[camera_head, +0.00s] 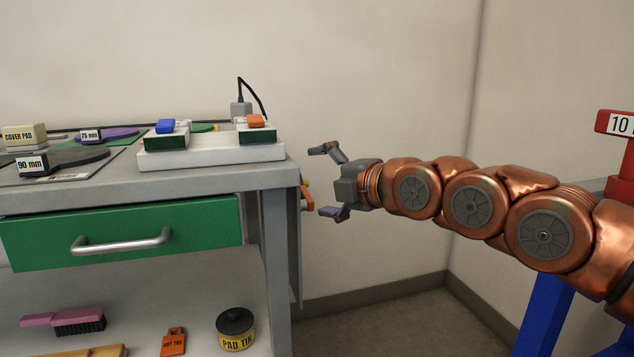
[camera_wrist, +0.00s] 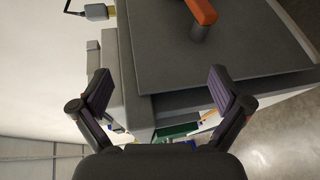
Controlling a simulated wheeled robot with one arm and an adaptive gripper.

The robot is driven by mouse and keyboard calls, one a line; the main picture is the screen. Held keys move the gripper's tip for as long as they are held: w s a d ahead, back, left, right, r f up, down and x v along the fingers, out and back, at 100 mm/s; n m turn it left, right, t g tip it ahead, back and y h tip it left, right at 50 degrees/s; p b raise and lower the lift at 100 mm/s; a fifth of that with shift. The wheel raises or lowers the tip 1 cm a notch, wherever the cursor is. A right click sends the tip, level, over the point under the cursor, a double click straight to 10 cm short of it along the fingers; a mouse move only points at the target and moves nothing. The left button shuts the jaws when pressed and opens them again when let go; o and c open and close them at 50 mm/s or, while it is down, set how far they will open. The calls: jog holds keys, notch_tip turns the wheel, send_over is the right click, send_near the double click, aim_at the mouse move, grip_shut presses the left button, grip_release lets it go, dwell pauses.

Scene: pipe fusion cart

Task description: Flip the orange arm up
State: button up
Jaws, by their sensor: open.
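The orange arm (camera_head: 308,202) is on the right side of the cart, just below the top's edge. Only a small part of it shows in the head view. In the wrist view an orange bar (camera_wrist: 202,10) with a short round stub stands on a grey panel at the top edge, partly cut off. My gripper (camera_head: 326,181) is open and empty, to the right of the cart's side and pointing at it. Its two fingers also show spread apart in the wrist view (camera_wrist: 164,92). I see a gap between the fingers and the orange arm.
The cart (camera_head: 283,177) has a green drawer (camera_head: 125,232) and a lower shelf. A white block with blue and orange switches (camera_head: 212,152) sits near the top's right edge. A red post labelled 10 (camera_head: 616,124) stands at far right. Floor between is clear.

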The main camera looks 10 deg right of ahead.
jog(key=shift+b+v, duration=0.55)
jog(key=shift+v, duration=2.35)
jog(key=shift+a+r, duration=0.15)
